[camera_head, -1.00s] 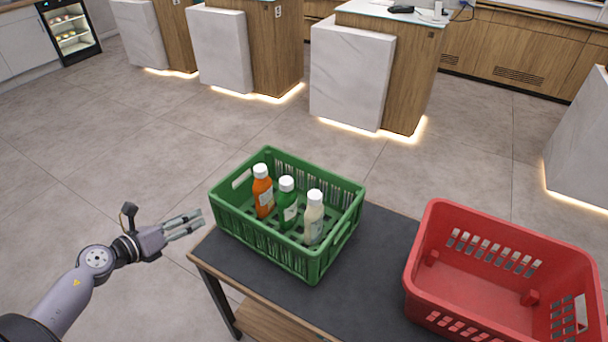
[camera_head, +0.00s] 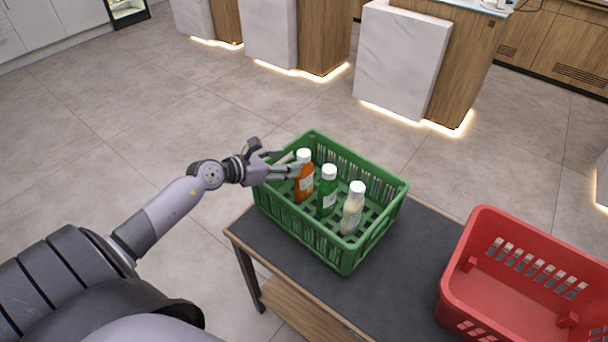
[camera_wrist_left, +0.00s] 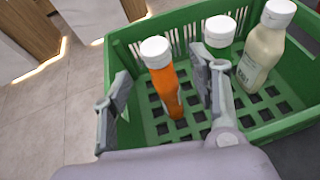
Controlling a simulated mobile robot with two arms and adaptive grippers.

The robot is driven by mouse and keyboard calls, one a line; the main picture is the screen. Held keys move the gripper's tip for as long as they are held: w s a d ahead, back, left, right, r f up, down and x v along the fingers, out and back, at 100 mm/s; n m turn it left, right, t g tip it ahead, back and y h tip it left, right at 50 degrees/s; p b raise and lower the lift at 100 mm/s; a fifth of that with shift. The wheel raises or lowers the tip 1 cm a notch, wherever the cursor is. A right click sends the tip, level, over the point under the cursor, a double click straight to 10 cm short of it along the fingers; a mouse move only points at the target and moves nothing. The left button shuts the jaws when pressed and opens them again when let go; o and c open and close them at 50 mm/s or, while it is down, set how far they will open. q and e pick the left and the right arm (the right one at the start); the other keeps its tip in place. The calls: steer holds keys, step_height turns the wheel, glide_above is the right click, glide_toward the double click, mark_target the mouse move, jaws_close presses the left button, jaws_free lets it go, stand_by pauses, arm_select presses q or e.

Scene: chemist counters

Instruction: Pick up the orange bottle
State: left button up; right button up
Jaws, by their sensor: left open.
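The orange bottle (camera_head: 304,182) has a white cap and stands upright in the green crate (camera_head: 340,254), at its left end. It also shows in the left wrist view (camera_wrist_left: 165,85). My left gripper (camera_head: 293,163) reaches over the crate's left end with its fingers at the orange bottle. In the left wrist view the open fingers (camera_wrist_left: 163,95) stand apart, with the bottle between them and a little beyond. I cannot tell whether a finger touches it. My right gripper is not in view.
A green bottle (camera_head: 326,195) and a cream bottle (camera_head: 351,212) stand beside the orange one in the crate. The crate sits on a dark-topped table (camera_head: 385,288). A red crate (camera_head: 480,312), empty where it shows, is at the right. Bare table lies between the crates.

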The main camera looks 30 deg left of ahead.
mark_target(298, 157)
arm_select(q)
steer(key=shift+x, duration=1.1)
steer(key=shift+w+f+p, duration=0.15)
steer(key=shift+w+p, duration=0.15)
steer(key=shift+w, duration=0.3)
steer(key=x, duration=0.4)
steer(key=shift+w, duration=0.15)
steer(key=shift+a, duration=0.1)
steer(key=shift+c, duration=0.6)
jaws_close()
